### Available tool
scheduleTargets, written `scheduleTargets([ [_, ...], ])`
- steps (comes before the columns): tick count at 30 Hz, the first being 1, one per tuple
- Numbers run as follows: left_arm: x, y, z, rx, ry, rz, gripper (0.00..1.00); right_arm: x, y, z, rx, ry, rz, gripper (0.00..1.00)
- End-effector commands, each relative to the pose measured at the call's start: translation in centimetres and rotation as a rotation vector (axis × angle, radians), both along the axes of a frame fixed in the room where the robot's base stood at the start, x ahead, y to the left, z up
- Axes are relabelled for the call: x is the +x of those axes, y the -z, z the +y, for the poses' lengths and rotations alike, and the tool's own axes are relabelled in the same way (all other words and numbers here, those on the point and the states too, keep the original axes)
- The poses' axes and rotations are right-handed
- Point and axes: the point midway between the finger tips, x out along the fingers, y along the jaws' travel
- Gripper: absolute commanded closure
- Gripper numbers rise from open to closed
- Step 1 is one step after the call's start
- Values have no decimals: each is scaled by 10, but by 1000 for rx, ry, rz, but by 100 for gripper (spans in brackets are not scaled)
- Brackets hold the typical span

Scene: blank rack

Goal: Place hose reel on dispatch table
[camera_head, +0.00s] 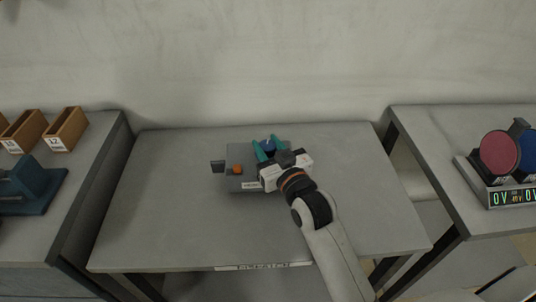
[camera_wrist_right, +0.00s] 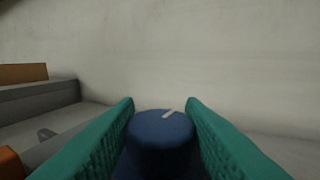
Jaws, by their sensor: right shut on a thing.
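My right gripper (camera_head: 268,149) is over the middle table (camera_head: 190,227), its teal fingers on either side of a dark blue round piece (camera_head: 267,144). In the right wrist view the fingers close on this blue piece (camera_wrist_right: 161,130), which has a white mark on top. It stands at a grey unit (camera_head: 235,157) with an orange block (camera_head: 237,169), a dark piece at its left and a small front label. Whether the blue piece is fixed to the unit is hidden. No thing is clearly readable as the hose reel. My left gripper is out of view.
The middle table is bare around the grey unit, with a label strip (camera_head: 263,266) on its front edge. The left bench (camera_head: 98,165) holds wooden bins (camera_head: 66,129) and a blue-grey device (camera_head: 32,185). The right table (camera_head: 425,135) holds a red disc (camera_head: 498,153) above lit displays (camera_head: 512,198).

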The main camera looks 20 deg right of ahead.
Motion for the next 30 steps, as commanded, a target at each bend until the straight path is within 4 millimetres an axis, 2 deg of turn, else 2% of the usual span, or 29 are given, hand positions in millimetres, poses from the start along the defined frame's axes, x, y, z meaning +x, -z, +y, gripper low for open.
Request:
scheduleTargets([
  [1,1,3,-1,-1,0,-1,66,0,8,0,0,0,-1,100],
  [4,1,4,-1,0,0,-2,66,0,17,0,0,0,-3,100],
  [15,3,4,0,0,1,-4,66,0,20,0,0,0,-4,100],
  [16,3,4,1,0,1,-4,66,0,22,0,-1,0,0,61],
  [19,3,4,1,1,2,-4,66,0,21,0,-1,0,0,44],
  [20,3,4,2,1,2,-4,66,0,21,0,-1,0,0,42],
  [30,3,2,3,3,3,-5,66,-2,19,0,-1,0,1,42],
])
